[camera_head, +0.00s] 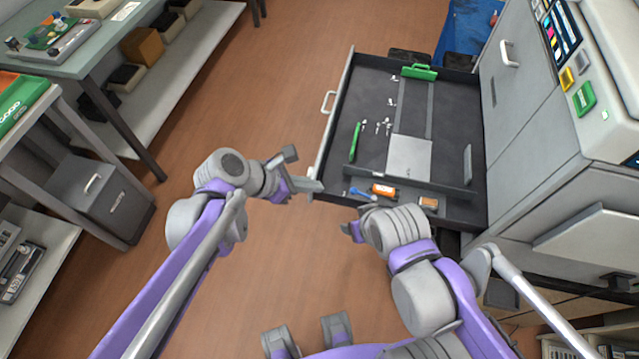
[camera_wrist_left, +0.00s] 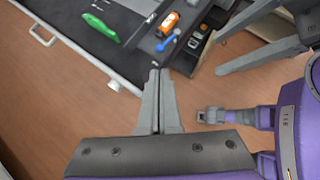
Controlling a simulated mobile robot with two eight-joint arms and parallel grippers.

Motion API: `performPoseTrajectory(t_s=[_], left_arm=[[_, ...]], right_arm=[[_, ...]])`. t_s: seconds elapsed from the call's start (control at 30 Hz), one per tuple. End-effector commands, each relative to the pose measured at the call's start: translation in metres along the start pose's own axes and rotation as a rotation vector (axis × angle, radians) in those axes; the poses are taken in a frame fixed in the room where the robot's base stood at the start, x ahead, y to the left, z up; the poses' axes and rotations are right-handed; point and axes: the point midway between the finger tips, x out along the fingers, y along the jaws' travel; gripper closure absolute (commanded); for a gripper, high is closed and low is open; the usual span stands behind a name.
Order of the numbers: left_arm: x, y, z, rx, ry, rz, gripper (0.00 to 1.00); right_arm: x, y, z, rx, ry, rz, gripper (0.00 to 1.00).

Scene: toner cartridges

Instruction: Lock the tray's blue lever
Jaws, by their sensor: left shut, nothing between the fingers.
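The blue lever (camera_head: 360,194) is small and lies at the near-left corner of the pulled-out dark tray (camera_head: 375,90), next to an orange-and-white block (camera_head: 383,190). It also shows in the left wrist view (camera_wrist_left: 167,43), beyond my fingertips. My left gripper (camera_head: 318,186) is shut and empty, just outside the tray's near-left corner, left of the lever. In the left wrist view its two fingers (camera_wrist_left: 157,75) lie together, with a gap to the lever in the picture. My right gripper (camera_head: 350,231) is below the tray's near edge; its fingers are too hidden to read.
The tray holds a green bar (camera_head: 356,141), a green clip (camera_head: 419,72), a grey plate (camera_head: 408,157) and small white bits. A white handle (camera_head: 328,102) sticks out on its left side. The grey printer (camera_head: 530,110) stands at right. Open floor lies left.

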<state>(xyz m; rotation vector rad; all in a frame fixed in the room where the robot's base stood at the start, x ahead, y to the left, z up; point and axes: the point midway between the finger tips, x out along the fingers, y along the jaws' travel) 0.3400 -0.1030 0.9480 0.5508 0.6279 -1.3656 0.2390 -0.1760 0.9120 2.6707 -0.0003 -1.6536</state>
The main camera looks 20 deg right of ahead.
Motion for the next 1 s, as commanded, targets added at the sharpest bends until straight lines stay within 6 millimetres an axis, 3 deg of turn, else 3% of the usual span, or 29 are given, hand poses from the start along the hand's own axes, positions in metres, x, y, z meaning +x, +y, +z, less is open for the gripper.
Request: performPoseTrajectory(t_s=[0.3, 0.5, 0.7, 1.0], left_arm=[[0.070, 0.000, 0.000, 0.003, 0.000, -0.001, 1.00], [0.103, 0.000, 0.000, 0.002, 0.000, -0.001, 1.00], [0.117, 0.000, 0.000, 0.001, 0.001, 0.001, 1.00], [0.119, 0.000, 0.000, 0.001, 0.001, 0.001, 1.00]], right_arm=[[0.004, 0.000, 0.004, 0.000, -0.003, 0.000, 0.39], [0.004, 0.000, 0.004, 0.000, -0.003, 0.000, 0.39], [0.004, 0.000, 0.004, 0.000, -0.003, 0.000, 0.39], [0.004, 0.000, 0.004, 0.000, -0.003, 0.000, 0.39]])
